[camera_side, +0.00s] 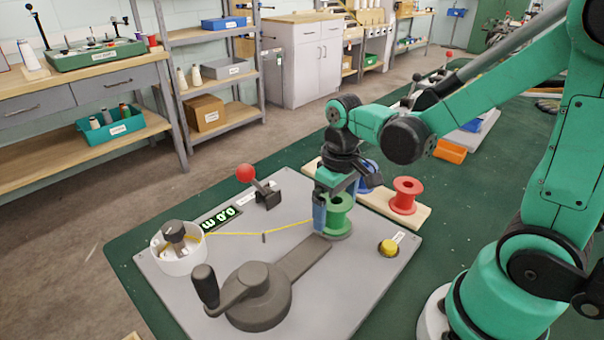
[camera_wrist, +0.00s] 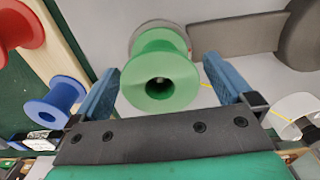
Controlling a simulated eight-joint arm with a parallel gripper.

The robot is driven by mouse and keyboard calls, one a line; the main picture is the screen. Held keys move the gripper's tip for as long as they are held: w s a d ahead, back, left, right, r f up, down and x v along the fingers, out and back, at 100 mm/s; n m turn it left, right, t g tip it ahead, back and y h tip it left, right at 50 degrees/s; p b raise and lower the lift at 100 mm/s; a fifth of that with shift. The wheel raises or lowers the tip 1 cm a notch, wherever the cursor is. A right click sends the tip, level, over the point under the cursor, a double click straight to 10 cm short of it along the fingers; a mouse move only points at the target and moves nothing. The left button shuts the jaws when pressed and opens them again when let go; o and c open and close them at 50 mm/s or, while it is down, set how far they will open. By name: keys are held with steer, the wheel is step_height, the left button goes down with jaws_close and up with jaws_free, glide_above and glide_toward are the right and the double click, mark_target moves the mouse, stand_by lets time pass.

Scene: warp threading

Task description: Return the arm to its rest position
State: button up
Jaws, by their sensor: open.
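My gripper (camera_wrist: 165,85) is open, with its two blue fingers on either side of the green spool (camera_wrist: 160,68) in the wrist view. In the side view my gripper (camera_side: 325,210) is low at the green spool (camera_side: 338,212), which stands upright on a round grey seat at the end of a dark arm on the grey board (camera_side: 330,290). A yellow thread (camera_side: 255,234) runs from the spool area past a small post to a white drum (camera_side: 178,252). I cannot tell whether the fingers touch the spool.
A wooden strip (camera_side: 427,213) holds a red spool (camera_side: 406,195) and a blue spool (camera_side: 368,177) beside the board. A crank (camera_side: 205,285), a red-knobbed lever (camera_side: 246,174) and a yellow button (camera_side: 388,247) stand up from the board. Shelves line the wall behind.

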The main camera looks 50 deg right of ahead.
steer(key=shift+r, duration=2.7)
steer(key=t, duration=0.1)
steer(key=a+r+t, duration=0.1)
steer(key=t, duration=0.1)
steer(key=shift+s+a+r, duration=0.15)
steer(key=shift+s+a, duration=0.05)
steer(key=shift+a, duration=0.1)
steer(key=t, duration=0.2)
steer(key=a+r+t, duration=0.1)
steer(key=t, duration=0.1)
steer(key=shift+a, duration=0.2)
